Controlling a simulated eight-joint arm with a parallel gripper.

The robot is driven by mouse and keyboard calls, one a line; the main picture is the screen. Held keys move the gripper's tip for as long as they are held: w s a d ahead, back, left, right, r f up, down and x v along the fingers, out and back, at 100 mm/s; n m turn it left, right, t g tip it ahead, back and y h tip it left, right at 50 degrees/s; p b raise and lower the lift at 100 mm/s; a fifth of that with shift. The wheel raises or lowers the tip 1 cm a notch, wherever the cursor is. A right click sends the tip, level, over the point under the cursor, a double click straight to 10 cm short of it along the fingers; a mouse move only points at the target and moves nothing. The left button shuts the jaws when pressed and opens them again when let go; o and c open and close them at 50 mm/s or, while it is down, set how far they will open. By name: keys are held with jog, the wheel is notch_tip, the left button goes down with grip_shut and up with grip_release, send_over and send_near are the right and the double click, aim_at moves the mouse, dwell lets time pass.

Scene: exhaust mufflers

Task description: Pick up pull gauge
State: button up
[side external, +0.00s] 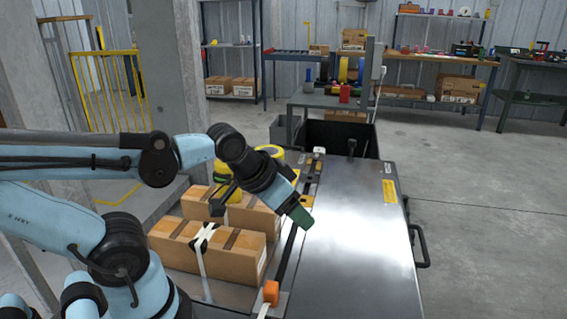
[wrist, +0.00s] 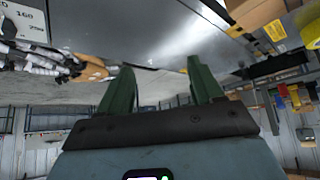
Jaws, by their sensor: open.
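My gripper (side external: 298,214) has green fingers and hangs over the left edge of the steel-topped bench (side external: 350,230), near the cardboard boxes. In the wrist view its two green fingers (wrist: 158,65) are spread apart with nothing between them. I cannot pick out the pull gauge with certainty in either view. Small dark and yellow items (side external: 310,185) lie along a narrow strip at the bench's left side, partly behind my arm, too small to name. An orange piece (side external: 271,292) sits at the near end of that strip.
A cardboard box (side external: 195,250) with a white strap lies left of the bench top, with another box (side external: 258,215) behind it. Yellow round items (side external: 270,151) stand behind my wrist. The bench top is bare. A black bin (side external: 335,138) stands at its far end.

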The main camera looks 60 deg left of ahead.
jog(key=o, duration=0.4)
notch_tip(320, 180, up, 11)
jog(key=m+g, duration=0.1)
jog(key=g, duration=0.6)
send_over(228, 174)
jog(key=w+a, duration=0.1)
jog(key=a, duration=0.1)
jog(key=shift+f, duration=0.15)
jog(key=shift+a+f, duration=0.15)
notch_tip(228, 174, down, 6)
jog(key=shift+f, duration=0.2)
jog(key=shift+a+f, duration=0.2)
jog(key=shift+f, duration=2.45)
